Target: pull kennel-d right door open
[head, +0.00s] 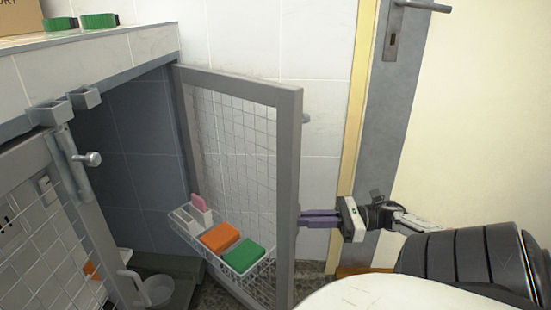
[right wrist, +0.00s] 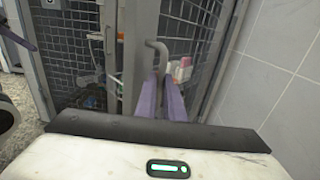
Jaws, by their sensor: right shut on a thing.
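The open right door (head: 287,170), a grey frame with wire mesh, stands swung out from the kennel opening (head: 125,150). A wire basket (head: 215,255) hangs on the door's inner side and holds an orange block (head: 221,237), a green block (head: 243,255) and a pink item (head: 198,201). My right gripper (head: 305,218) is at the door's free edge. In the right wrist view its purple fingers (right wrist: 160,95) are shut on the bent grey door handle (right wrist: 158,48). A purple sliver at that view's left edge may be my left gripper (right wrist: 14,28).
A tiled wall (head: 320,110) and a room door (head: 391,45) lie behind the open door. Green rolls (head: 98,20) sit on the ledge above.

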